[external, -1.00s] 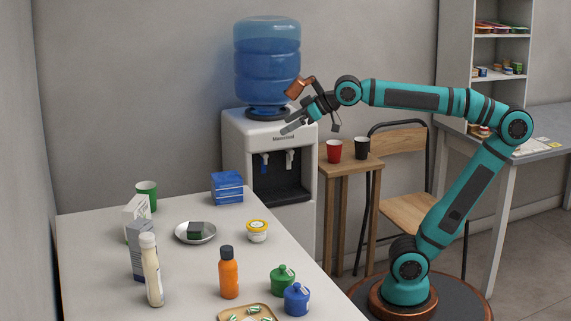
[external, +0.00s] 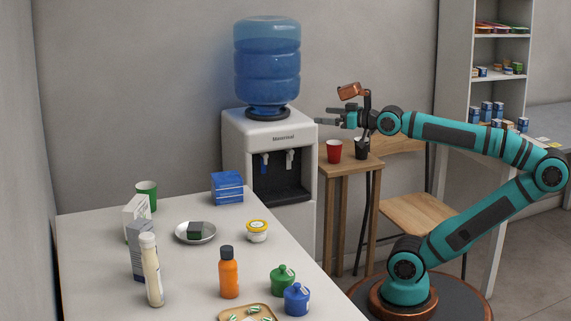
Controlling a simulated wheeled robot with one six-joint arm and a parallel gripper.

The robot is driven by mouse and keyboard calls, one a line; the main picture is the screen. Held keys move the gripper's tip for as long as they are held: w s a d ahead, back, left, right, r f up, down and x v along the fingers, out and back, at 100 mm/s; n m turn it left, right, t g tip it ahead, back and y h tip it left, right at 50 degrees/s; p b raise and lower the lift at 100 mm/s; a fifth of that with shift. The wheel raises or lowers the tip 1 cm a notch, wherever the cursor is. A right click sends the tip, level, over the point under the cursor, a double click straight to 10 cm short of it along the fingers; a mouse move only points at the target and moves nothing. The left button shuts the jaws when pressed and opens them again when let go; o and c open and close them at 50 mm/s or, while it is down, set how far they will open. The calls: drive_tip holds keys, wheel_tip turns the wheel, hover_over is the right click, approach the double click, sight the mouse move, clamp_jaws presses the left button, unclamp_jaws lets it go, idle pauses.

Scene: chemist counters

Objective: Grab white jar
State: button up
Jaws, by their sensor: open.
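A small white jar with a yellow lid or band (external: 257,231) stands upright on the near table, right of a metal dish. A taller whitish bottle (external: 152,270) with a white cap stands at the table's left front. My gripper (external: 326,120) is open and empty. It is up in the air beside the water cooler, well right of and higher than the jar, with its fingers pointing left.
The water cooler (external: 240,135) and a stool with red cup (external: 334,151) stand behind.

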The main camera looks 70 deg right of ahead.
drive_tip(key=c, duration=0.4)
drive_tip(key=n+g+y, duration=0.2)
drive_tip(key=n+g, duration=0.5)
drive_tip(key=g, duration=0.8)
hover_over(257, 224)
drive_tip(key=s+d, duration=0.3)
drive_tip(key=s, duration=0.1)
wheel_tip(257, 224, down, 4)
drive_tip(key=x, duration=1.7)
drive_tip(key=shift+w+f, duration=0.3)
drive_tip(key=shift+f, duration=0.05)
